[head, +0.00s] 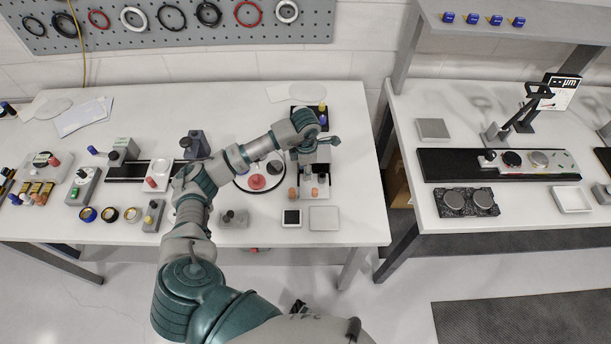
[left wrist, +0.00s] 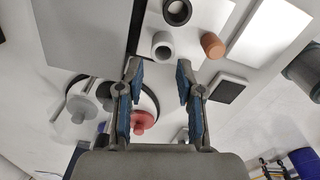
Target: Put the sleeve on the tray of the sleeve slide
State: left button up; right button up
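Just beyond the fingertips stands a light grey hollow sleeve (left wrist: 163,45), upright on a white plate. I cannot tell which part of the fixture is the tray. My arm hides part of the fixture in the head view. My right gripper is not in view.
A round plate with a red knob (head: 258,182) stands left of the gripper; the knob also shows in the left wrist view (left wrist: 143,122). A small dark-topped square (head: 291,217) lies at the front. Other fixtures crowd the table's left. A second table (head: 520,210) stands across a gap.

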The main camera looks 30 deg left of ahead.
aim_at(307, 182)
pick_arm(q)
notch_tip(307, 182, up, 8)
jog(key=shift+d, duration=0.35)
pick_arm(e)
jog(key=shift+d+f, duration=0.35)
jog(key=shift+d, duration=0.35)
pick_arm(q)
jog(key=shift+a, duration=0.15)
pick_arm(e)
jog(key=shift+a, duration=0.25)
